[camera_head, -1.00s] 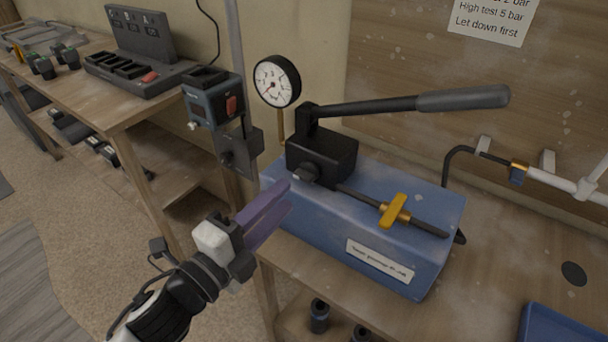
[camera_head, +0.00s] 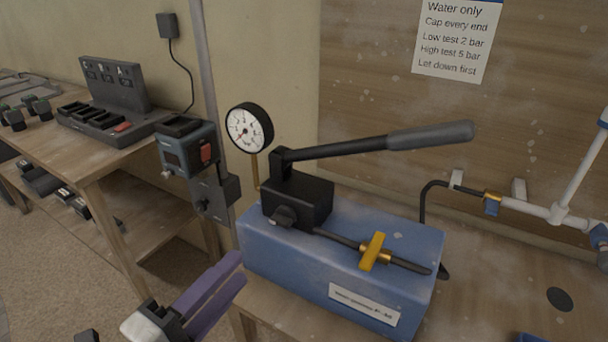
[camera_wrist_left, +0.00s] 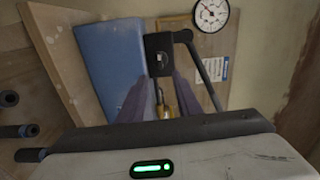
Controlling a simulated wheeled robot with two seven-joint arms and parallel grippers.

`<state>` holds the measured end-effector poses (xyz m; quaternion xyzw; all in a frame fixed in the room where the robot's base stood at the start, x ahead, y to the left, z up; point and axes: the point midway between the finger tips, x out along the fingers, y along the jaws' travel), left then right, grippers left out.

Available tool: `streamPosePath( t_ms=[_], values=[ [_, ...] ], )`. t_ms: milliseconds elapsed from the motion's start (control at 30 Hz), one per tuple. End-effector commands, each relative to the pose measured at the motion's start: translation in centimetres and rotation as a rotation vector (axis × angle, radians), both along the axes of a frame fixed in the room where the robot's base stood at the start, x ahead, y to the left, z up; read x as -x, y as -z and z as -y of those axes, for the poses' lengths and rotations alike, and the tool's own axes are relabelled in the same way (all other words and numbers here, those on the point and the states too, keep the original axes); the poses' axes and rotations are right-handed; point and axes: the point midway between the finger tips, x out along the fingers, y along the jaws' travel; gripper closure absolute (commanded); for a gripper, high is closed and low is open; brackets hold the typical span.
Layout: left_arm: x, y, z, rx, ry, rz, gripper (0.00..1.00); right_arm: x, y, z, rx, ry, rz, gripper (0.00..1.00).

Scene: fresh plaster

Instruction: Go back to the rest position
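My left gripper (camera_head: 240,268), with purple fingers, is low in the head view, in front of and left of the blue test pump (camera_head: 340,265). In the left wrist view the two fingers (camera_wrist_left: 160,90) stand apart with nothing held between them. The pump has a black block and a long lever handle (camera_head: 430,135). A yellow valve tap (camera_head: 373,251) sits on its dark hose, and a round gauge (camera_head: 249,127) stands behind its left end. My right gripper is in neither current view.
A wooden bench with a charger rack (camera_head: 115,95) stands at the left. White pipework (camera_head: 560,214) runs at the right. Carpeted floor (camera_head: 60,270) lies open at lower left.

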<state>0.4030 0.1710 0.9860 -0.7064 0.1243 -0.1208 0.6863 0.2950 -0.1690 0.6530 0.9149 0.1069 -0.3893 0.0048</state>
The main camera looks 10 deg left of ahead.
Motion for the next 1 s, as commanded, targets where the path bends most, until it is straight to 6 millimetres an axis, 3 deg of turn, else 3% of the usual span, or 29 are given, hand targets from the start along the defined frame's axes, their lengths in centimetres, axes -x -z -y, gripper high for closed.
streamPosePath(
  t_ms=[67,167,267,367,500,600,767,1000],
  values=[
    [-0.1,0.5,-0.1,0.016,-0.007,-0.018,0.69,0.0,0.0,0.0,0.000,0.000,0.000,0.69],
    [-0.3,3.3,-0.8,0.111,-0.044,-0.111,0.69,0.0,0.0,0.0,0.000,0.000,0.000,0.69],
    [-0.1,8.9,-1.9,0.305,-0.129,-0.295,0.69,0.0,0.0,0.0,0.000,0.000,0.000,0.69],
    [1.3,16.0,-2.6,0.565,-0.254,-0.516,0.69,0.0,0.0,0.0,0.000,0.000,0.001,0.69],
    [4.9,24.8,-2.2,0.909,-0.446,-0.787,0.69,0.0,0.0,0.0,0.000,0.000,0.001,0.69],
    [7.6,29.2,-1.2,1.101,-0.568,-0.924,0.69,0.0,0.0,0.0,0.000,0.000,0.001,0.69],
    [10.3,32.8,0.0,1.270,-0.686,-1.038,0.69,0.0,0.0,0.0,0.000,0.000,0.001,0.69],
    [10.8,33.4,0.3,1.302,-0.708,-1.059,0.69,0.0,0.0,0.0,0.000,0.000,0.001,0.69]
  ],
)
